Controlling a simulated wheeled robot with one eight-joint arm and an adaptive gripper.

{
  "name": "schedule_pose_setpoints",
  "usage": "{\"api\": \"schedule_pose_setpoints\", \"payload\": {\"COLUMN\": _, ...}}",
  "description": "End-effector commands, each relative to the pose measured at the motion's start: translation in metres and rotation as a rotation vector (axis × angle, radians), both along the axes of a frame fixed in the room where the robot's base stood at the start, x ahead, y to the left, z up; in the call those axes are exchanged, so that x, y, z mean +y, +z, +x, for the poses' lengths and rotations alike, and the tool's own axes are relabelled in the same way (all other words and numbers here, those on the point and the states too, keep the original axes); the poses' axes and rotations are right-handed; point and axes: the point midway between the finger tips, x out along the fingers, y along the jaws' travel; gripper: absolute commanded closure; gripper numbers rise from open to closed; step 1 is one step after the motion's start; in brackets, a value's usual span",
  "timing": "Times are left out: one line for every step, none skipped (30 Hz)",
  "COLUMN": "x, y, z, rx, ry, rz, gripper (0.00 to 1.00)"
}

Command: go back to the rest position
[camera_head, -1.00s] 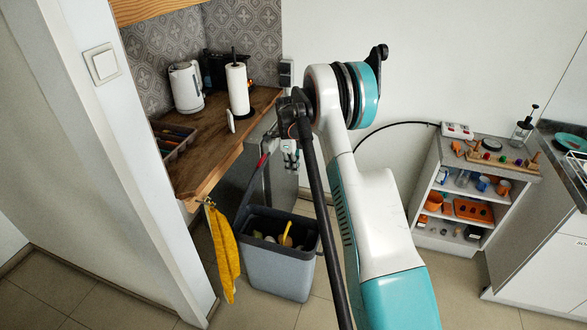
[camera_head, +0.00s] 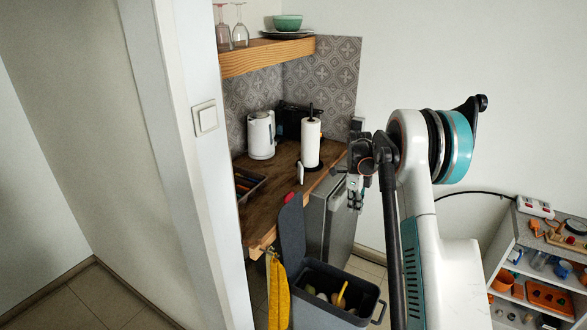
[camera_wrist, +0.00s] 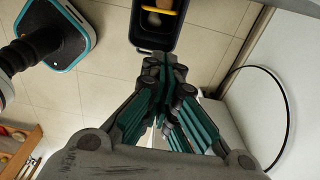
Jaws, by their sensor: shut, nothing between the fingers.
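My gripper (camera_head: 355,192) hangs at the end of my raised arm, in front of the counter's right end in the head view. In the wrist view my gripper (camera_wrist: 163,68) points down over the tiled floor, its fingers together and empty. The tip of the gripper overlaps the near edge of a dark bin (camera_wrist: 150,44) in that view, but I cannot tell the distance between them. My arm fills the right middle of the head view.
A wooden counter (camera_head: 262,215) holds a white kettle (camera_head: 261,136), a paper towel roll (camera_head: 310,143) and a tray. Below stands the open grey bin (camera_head: 318,310), with a yellow cloth (camera_head: 277,295) hanging beside it. A white wall post (camera_head: 190,190) stands left; a low shelf (camera_head: 508,232) stands right.

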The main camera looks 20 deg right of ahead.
Motion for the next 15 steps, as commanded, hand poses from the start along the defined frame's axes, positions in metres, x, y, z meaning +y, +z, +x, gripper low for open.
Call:
{"api": "schedule_pose_setpoints", "payload": {"x": 0.0, "y": 0.0, "z": 0.0, "rx": 0.0, "ry": 0.0, "rz": 0.0, "gripper": 1.0}}
{"api": "schedule_pose_setpoints", "payload": {"x": 0.0, "y": 0.0, "z": 0.0, "rx": 0.0, "ry": 0.001, "rz": 0.0, "gripper": 1.0}}
{"api": "schedule_pose_setpoints", "payload": {"x": 0.001, "y": 0.001, "z": 0.0, "rx": -0.002, "ry": 0.006, "rz": -0.001, "gripper": 1.0}}
{"api": "schedule_pose_setpoints", "payload": {"x": 0.002, "y": 0.003, "z": 0.0, "rx": -0.004, "ry": 0.013, "rz": 0.0, "gripper": 1.0}}
{"api": "schedule_pose_setpoints", "payload": {"x": 0.004, "y": 0.005, "z": -0.001, "rx": -0.006, "ry": 0.023, "rz": -0.001, "gripper": 1.0}}
{"api": "schedule_pose_setpoints", "payload": {"x": 0.008, "y": 0.01, "z": -0.002, "rx": -0.011, "ry": 0.044, "rz": 0.0, "gripper": 1.0}}
{"api": "schedule_pose_setpoints", "payload": {"x": 0.011, "y": 0.015, "z": -0.003, "rx": -0.015, "ry": 0.063, "rz": 0.0, "gripper": 1.0}}
{"api": "schedule_pose_setpoints", "payload": {"x": 0.015, "y": 0.02, "z": -0.004, "rx": -0.021, "ry": 0.087, "rz": -0.001, "gripper": 1.0}}
{"api": "schedule_pose_setpoints", "payload": {"x": 0.021, "y": 0.028, "z": -0.005, "rx": -0.03, "ry": 0.124, "rz": -0.001, "gripper": 1.0}}
{"api": "schedule_pose_setpoints", "payload": {"x": 0.027, "y": 0.035, "z": -0.007, "rx": -0.038, "ry": 0.154, "rz": -0.003, "gripper": 1.0}}
{"api": "schedule_pose_setpoints", "payload": {"x": 0.032, "y": 0.042, "z": -0.009, "rx": -0.045, "ry": 0.188, "rz": -0.004, "gripper": 1.0}}
{"api": "schedule_pose_setpoints", "payload": {"x": 0.04, "y": 0.052, "z": -0.012, "rx": -0.056, "ry": 0.233, "rz": -0.007, "gripper": 1.0}}
{"api": "schedule_pose_setpoints", "payload": {"x": 0.045, "y": 0.059, "z": -0.014, "rx": -0.065, "ry": 0.268, "rz": -0.009, "gripper": 1.0}}
{"api": "schedule_pose_setpoints", "payload": {"x": 0.051, "y": 0.066, "z": -0.017, "rx": -0.072, "ry": 0.303, "rz": -0.011, "gripper": 1.0}}
{"api": "schedule_pose_setpoints", "payload": {"x": 0.059, "y": 0.075, "z": -0.02, "rx": -0.083, "ry": 0.349, "rz": -0.015, "gripper": 1.0}}
